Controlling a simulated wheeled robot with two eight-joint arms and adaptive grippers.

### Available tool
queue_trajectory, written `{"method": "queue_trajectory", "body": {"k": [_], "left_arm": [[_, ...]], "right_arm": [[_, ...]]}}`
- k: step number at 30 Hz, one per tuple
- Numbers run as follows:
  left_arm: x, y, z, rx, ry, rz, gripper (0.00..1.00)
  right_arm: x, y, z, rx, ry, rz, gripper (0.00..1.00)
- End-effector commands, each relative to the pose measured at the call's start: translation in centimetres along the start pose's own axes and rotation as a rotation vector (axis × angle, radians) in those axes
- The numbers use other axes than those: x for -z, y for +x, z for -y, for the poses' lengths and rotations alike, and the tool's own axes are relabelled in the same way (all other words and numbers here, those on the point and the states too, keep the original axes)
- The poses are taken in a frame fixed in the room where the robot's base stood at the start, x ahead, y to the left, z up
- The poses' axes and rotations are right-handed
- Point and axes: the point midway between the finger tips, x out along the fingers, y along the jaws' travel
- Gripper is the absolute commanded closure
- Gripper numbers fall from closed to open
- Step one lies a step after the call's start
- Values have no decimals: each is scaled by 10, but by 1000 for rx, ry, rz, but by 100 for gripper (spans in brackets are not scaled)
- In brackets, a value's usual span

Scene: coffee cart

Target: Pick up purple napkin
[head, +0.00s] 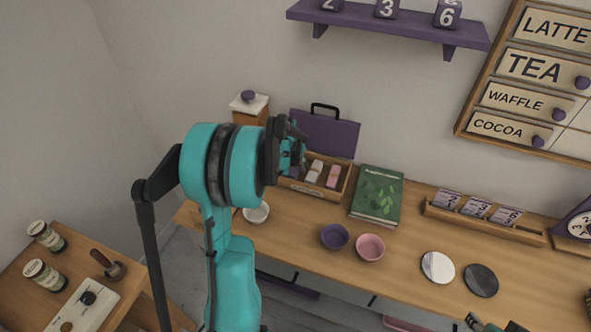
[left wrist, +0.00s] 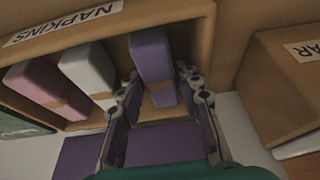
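My left gripper (left wrist: 160,88) is open, with one finger on each side of the purple napkin's lower part in the left wrist view. I cannot tell whether the fingers touch it. In the head view my left gripper (head: 292,150) is at the left end of the napkin box (head: 322,191) and mostly hides the purple napkin. Part of my right gripper (head: 474,321) shows at the bottom right edge; its fingers are unclear.
A purple case (head: 335,134) stands behind the napkin box. A wooden box (left wrist: 285,85) with a label stands close beside it. A green book (head: 377,195) lies to the right, and purple (head: 334,237) and pink (head: 370,247) bowls sit in front.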

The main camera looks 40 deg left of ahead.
Motion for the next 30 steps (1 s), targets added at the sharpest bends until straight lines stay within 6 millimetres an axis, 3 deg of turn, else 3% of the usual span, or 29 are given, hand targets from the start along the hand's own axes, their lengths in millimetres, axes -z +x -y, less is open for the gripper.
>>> {"method": "queue_trajectory", "body": {"k": [10, 13, 14, 24, 30], "left_arm": [[-2, 4, 0, 0, 0, 0, 66], [-1, 3, 0, 0, 0, 0, 89], [-1, 3, 0, 0, 0, 0, 91], [0, 1, 0, 0, 0, 0, 91], [12, -29, 0, 0, 0, 0, 91]], "right_arm": [[-2, 3, 0, 0, 0, 0, 60], [-2, 2, 0, 0, 0, 0, 60], [-2, 2, 0, 0, 0, 0, 60], [0, 1, 0, 0, 0, 0, 60], [8, -11, 0, 0, 0, 0, 60]]}}
